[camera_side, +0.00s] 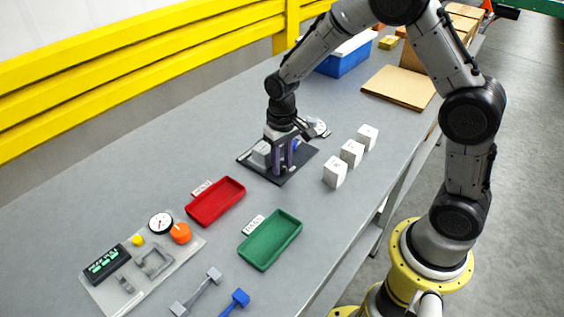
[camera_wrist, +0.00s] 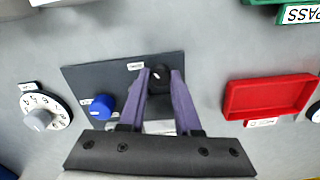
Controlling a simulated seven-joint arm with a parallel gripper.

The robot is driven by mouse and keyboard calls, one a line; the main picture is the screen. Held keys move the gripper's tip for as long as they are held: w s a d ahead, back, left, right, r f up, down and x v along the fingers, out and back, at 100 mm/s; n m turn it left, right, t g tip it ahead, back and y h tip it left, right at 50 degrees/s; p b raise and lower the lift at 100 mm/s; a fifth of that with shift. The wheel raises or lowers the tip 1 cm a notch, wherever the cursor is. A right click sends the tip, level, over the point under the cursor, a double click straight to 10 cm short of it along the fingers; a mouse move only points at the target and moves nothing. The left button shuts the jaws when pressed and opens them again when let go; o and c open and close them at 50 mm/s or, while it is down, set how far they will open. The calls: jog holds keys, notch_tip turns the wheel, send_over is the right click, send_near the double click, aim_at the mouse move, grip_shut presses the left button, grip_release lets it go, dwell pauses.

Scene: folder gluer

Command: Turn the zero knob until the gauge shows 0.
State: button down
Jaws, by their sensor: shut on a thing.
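My gripper (camera_side: 281,166) points down over a dark plate (camera_side: 247,160) on the grey table. In the wrist view its two purple fingers (camera_wrist: 160,76) are closed on a small black knob (camera_wrist: 160,72) near the plate's edge. A small white label (camera_wrist: 135,66) lies beside it, too small to read. A blue knob (camera_wrist: 101,107) stands on the same plate. A grey block (camera_side: 261,154) on the plate is partly hidden by my gripper. A round needle gauge (camera_side: 160,223) is on a separate light panel; its reading is too small to tell.
An orange knob (camera_side: 181,233) is beside the gauge. A white numbered dial (camera_wrist: 40,119) lies beyond the plate. Red tray (camera_side: 215,202), green tray (camera_side: 270,240) and three white cubes (camera_side: 352,153) stand nearby. A yellow rail (camera_side: 130,75) runs behind the table.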

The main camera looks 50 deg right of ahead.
aim_at(282, 167)
jog(key=shift+r+m, duration=0.1)
jog(key=shift+m, duration=0.2)
jog(key=c, duration=0.9)
grip_release()
notch_tip(282, 167, up, 14)
